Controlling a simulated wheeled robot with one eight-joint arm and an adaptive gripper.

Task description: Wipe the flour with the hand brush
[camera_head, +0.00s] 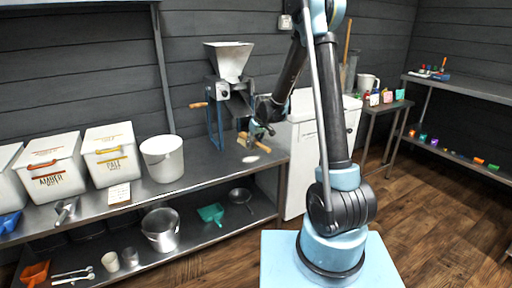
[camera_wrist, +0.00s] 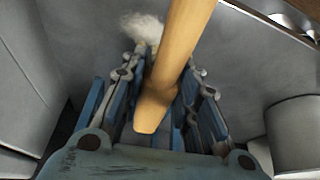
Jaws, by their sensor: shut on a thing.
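The hand brush (camera_head: 258,146) shows as a wooden handle at my gripper, over the right end of the metal bench. In the wrist view the wooden handle (camera_wrist: 180,55) runs between the fingers; its bristles are not clear there. My gripper (camera_head: 264,122) is shut on this handle; it also shows in the wrist view (camera_wrist: 160,100). The flour (camera_head: 250,159) is a small pale patch on the bench, just below and left of the gripper. In the wrist view the flour (camera_wrist: 141,27) is a whitish smear beyond the fingers, partly behind the handle.
A white bucket (camera_head: 162,158) and lidded bins, one marked PALE (camera_head: 112,150), stand further left. A white chest (camera_head: 305,135) borders the bench on the right.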

